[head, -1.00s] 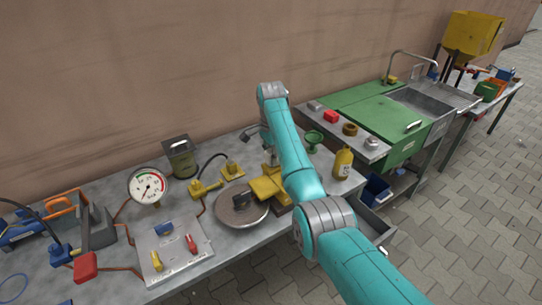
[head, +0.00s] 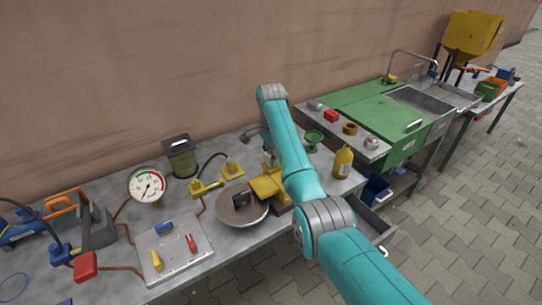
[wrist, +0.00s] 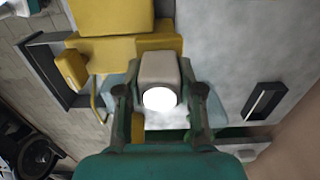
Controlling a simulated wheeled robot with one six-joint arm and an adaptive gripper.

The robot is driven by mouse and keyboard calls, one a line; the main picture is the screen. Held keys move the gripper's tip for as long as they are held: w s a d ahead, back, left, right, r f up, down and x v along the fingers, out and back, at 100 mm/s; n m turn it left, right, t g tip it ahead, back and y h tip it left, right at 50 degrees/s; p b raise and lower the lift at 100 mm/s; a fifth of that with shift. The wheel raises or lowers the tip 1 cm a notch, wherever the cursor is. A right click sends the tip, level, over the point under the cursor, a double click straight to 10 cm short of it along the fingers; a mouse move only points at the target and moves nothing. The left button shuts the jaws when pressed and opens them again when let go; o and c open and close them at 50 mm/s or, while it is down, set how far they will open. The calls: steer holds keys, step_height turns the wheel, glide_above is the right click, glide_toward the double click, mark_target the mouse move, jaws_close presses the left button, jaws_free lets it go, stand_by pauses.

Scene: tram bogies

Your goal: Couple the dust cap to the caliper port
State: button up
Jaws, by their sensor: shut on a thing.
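My gripper (wrist: 161,98) is shut on a pale, rounded block with a bright white round face, which I take for the dust cap (wrist: 158,68). The cap sits between the two dark fingers in the wrist view. The yellow caliper (head: 268,184) stands on the bench beside a round grey disc (head: 238,212). In the wrist view, yellow bodies (wrist: 112,18) lie just above the held cap, and I cannot tell whether they touch it. The port is not clearly visible. In the head view my arm hides most of the gripper and the cap.
A dial gauge (head: 149,184), a grey panel with coloured handles (head: 176,254) and a dark canister (head: 181,156) stand on the left. A yellow bottle (head: 343,162) and a green dish (head: 313,138) stand right of my arm. A sink unit (head: 410,100) lies beyond.

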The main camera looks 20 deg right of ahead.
steer(key=shift+f, duration=0.2)
steer(key=o, duration=1.1)
steer(key=shift+o, duration=0.2)
steer(key=shift+r, duration=0.1)
step_height(320, 180, up, 7)
steer(key=shift+r, duration=0.15)
